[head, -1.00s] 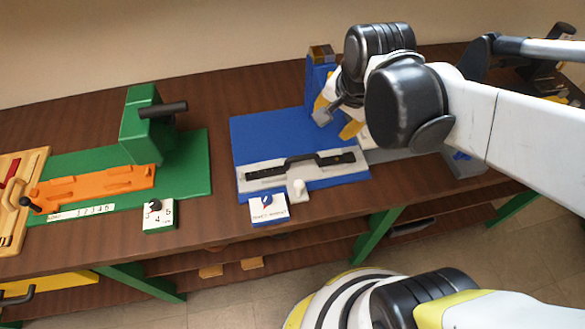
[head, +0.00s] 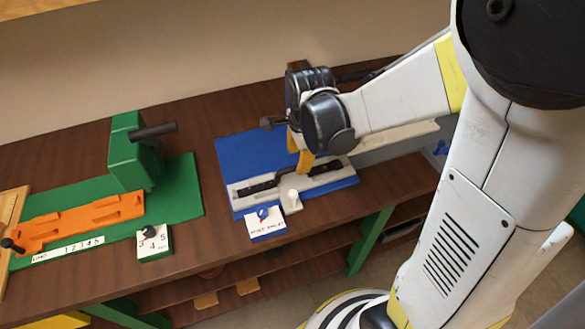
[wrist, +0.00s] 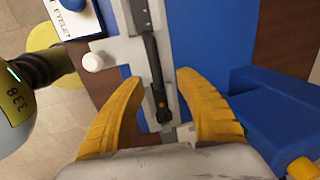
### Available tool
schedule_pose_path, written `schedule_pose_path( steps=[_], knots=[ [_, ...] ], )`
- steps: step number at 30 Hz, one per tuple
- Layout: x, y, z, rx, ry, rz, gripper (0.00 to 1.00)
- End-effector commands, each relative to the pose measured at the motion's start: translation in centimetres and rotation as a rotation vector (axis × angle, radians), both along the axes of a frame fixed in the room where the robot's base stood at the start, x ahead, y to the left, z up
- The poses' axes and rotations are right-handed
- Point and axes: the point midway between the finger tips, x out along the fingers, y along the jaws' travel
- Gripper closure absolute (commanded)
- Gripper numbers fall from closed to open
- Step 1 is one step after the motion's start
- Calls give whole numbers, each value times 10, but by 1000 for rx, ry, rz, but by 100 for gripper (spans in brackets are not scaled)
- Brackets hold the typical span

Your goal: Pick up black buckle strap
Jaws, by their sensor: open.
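The black buckle strap (head: 262,186) lies lengthwise in a pale grey fixture (head: 240,203) on the blue base plate (head: 233,152). In the wrist view the strap (wrist: 153,70) runs away from my gripper, its near end between the yellow fingers. My gripper (head: 302,162) is above the right part of the fixture in the head view and hides part of the strap. In the wrist view my gripper (wrist: 160,112) is open, with one finger on each side of the strap and nothing visibly held.
A white knob (head: 293,197) stands at the fixture's front edge beside a small sign block (head: 266,222). A blue upright block (wrist: 262,110) is to the right in the wrist view. A green station (head: 182,185) with an orange fixture (head: 75,220) is to the left.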

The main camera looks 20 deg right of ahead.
Motion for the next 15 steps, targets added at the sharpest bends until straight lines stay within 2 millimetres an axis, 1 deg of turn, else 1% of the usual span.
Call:
schedule_pose_path(
  steps=[1,3,7,9,14,15],
  knots=[
    [0,1,-10,0,0,1,59],
    [-1,4,-23,0,0,1,59],
    [3,4,-41,0,0,0,59],
    [3,4,-44,0,0,0,59],
    [3,4,-42,0,0,1,59],
    [3,4,-42,0,0,1,63]
  ],
)
